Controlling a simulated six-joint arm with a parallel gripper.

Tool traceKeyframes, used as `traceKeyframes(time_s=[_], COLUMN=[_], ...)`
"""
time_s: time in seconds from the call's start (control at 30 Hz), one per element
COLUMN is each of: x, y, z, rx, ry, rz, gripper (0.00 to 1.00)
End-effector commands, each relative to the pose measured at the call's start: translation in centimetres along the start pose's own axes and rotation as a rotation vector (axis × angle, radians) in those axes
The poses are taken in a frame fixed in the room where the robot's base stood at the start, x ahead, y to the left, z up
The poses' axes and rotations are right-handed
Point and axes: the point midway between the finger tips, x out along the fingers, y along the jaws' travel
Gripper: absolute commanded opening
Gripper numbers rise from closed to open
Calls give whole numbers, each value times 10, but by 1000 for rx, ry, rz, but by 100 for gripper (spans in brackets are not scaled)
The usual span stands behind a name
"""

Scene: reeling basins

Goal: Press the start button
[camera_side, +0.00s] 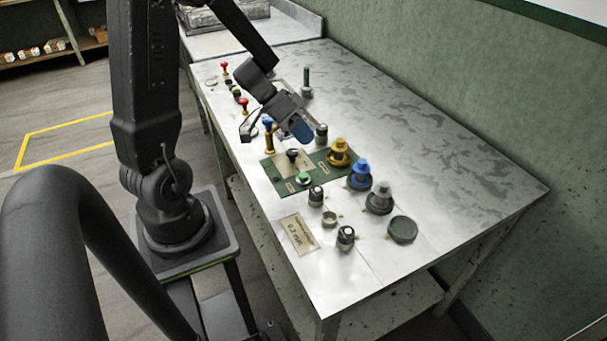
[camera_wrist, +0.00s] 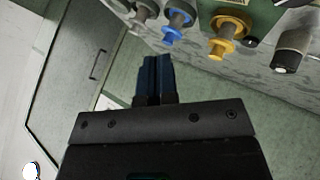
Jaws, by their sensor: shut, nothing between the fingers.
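A green push button (camera_side: 303,178) sits at the near edge of a green panel (camera_side: 270,179) on the metal table, with a small label plate beside it. I cannot read which control is marked start. A black knob (camera_side: 292,155) stands on a pale plate on the same panel, and a yellow knob (camera_side: 340,152) at its right. My gripper (camera_side: 303,132) is shut and empty, above the table just beyond the panel, apart from the green button. In the wrist view its blue fingers (camera_wrist: 155,78) are together, and the yellow knob (camera_wrist: 223,42) shows; the green button does not.
A blue knob (camera_side: 360,174) and a grey knob (camera_side: 380,198) stand right of the panel. Black-topped knobs (camera_side: 316,195) and a dark round cap (camera_side: 403,230) are nearer. Red knobs (camera_side: 244,104) line the far left. The table's right side (camera_side: 470,165) is clear.

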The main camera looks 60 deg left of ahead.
Motion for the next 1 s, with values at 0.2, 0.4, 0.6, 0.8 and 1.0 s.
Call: traceKeyframes(time_s=[0.2,0.4,0.6,0.8,1.0], x=[21,39,50,53,53], y=[-16,-29,-37,-39,-39], z=[16,29,37,39,39], rx=[-6,-4,-2,1,1], ry=[-3,-2,-1,0,0], rz=[2,1,-1,-2,-2], gripper=[0,0,0,0,0])
